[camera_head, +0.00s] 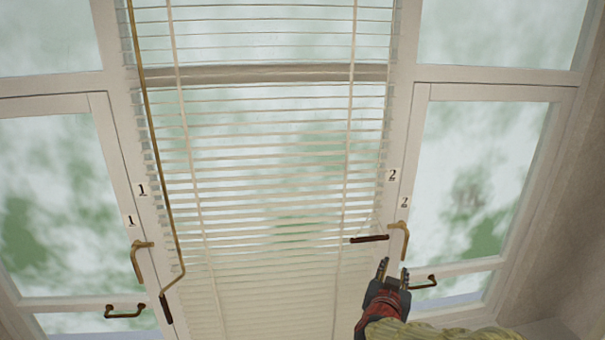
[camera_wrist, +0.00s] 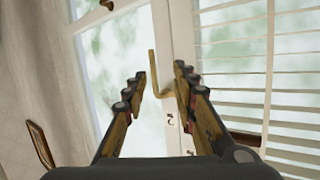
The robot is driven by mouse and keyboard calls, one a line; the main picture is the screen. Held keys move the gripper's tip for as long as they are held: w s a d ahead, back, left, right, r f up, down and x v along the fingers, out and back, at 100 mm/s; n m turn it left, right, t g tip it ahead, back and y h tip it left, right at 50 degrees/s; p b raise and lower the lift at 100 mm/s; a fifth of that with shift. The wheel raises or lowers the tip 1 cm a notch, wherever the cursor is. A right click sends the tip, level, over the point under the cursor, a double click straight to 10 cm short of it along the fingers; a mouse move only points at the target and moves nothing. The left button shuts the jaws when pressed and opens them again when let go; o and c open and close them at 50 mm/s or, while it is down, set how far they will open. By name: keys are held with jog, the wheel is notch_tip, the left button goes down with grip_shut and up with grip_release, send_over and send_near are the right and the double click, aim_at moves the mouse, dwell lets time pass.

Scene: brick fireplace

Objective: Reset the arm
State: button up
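My gripper (camera_head: 394,268) is raised at the lower right of the head view, in front of the right window frame. Its two fingers are apart, with nothing visible between them. In the wrist view the fingers of my gripper (camera_wrist: 158,80) are spread. The brass window handle (camera_head: 401,238) marked 2 is just above my fingertips in the head view. That handle (camera_wrist: 154,76) shows through the gap between the fingers in the wrist view. I cannot tell how far it is from them or whether they touch.
A slatted blind (camera_head: 270,150) covers the middle window, with a dark bar (camera_head: 370,239) near its right edge. Another brass handle (camera_head: 140,246) and a hanging wand (camera_head: 165,180) are on the left. A curved pull (camera_head: 424,283) is right of my gripper.

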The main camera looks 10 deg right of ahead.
jog(key=s+a+f+n+g+y+b, duration=0.1)
jog(key=s+a+f+n+g+y, duration=0.1)
jog(key=s+a+f+y, duration=0.4)
jog(key=s+a+f+n+g+y, duration=0.1)
jog(key=a+f+n+g+y, duration=0.15)
jog(key=a, duration=0.55)
jog(key=s+d+f+n+g+h+b, duration=0.1)
jog(key=s+b, duration=0.9)
jog(key=s, duration=1.1)
jog(key=d+n+g, duration=0.1)
jog(key=d+g, duration=0.1)
jog(key=shift+s+d+f+b, duration=0.2)
jog(key=shift+s+d+b, duration=0.1)
jog(key=shift+b, duration=0.1)
jog(key=shift+w, duration=0.15)
